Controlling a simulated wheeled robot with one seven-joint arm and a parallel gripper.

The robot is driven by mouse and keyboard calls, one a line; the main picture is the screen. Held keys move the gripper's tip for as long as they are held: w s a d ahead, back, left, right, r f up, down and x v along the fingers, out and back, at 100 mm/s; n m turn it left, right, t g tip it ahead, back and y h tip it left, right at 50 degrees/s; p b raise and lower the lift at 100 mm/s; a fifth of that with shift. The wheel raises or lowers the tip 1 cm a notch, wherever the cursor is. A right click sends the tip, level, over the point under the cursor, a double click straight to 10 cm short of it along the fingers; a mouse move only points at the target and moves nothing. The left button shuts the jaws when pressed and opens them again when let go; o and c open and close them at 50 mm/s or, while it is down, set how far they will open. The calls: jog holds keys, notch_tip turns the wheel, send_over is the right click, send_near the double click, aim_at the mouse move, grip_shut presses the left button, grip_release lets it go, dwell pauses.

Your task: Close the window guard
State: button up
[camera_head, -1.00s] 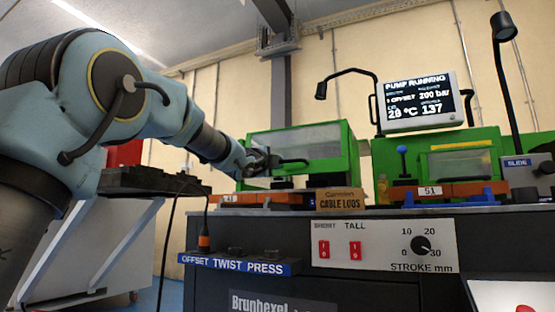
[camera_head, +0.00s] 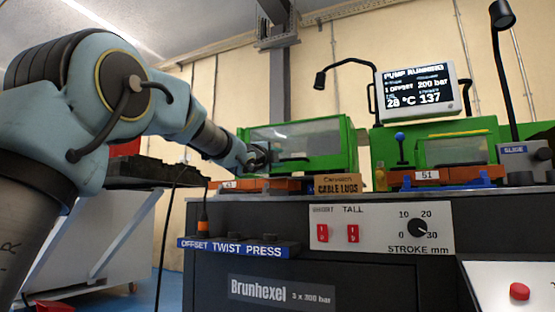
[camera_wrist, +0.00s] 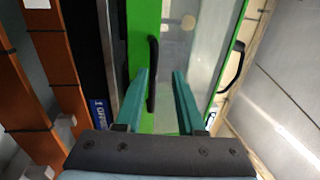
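The window guard (camera_head: 315,135) is a green-framed clear panel on the left green housing of the machine. A black bar handle (camera_head: 293,158) shows on it in the head view. My gripper (camera_head: 260,158) is at the left end of this guard. In the wrist view my gripper (camera_wrist: 160,75) has its two teal fingers apart. A black handle (camera_wrist: 152,75) on a green frame shows between them, nearer the left finger. Contact with it cannot be told. A second black handle (camera_wrist: 235,65) stands to the right, beyond the clear panel (camera_wrist: 188,45).
A cable lugs box (camera_head: 338,185) and orange blocks (camera_head: 263,186) lie on the bench edge below the guard. A second green housing (camera_head: 435,150), a monitor (camera_head: 418,92) and lamps stand to the right. An orange-handled tool (camera_head: 203,220) hangs at the bench's left.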

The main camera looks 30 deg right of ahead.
jog(key=shift+o, duration=0.2)
jog(key=shift+s, duration=0.1)
jog(key=p+v, duration=0.1)
jog(key=v, duration=0.9)
jog(key=shift+s+a+f, duration=0.1)
jog(key=shift+s+a, duration=0.05)
jog(key=shift+a, duration=0.15)
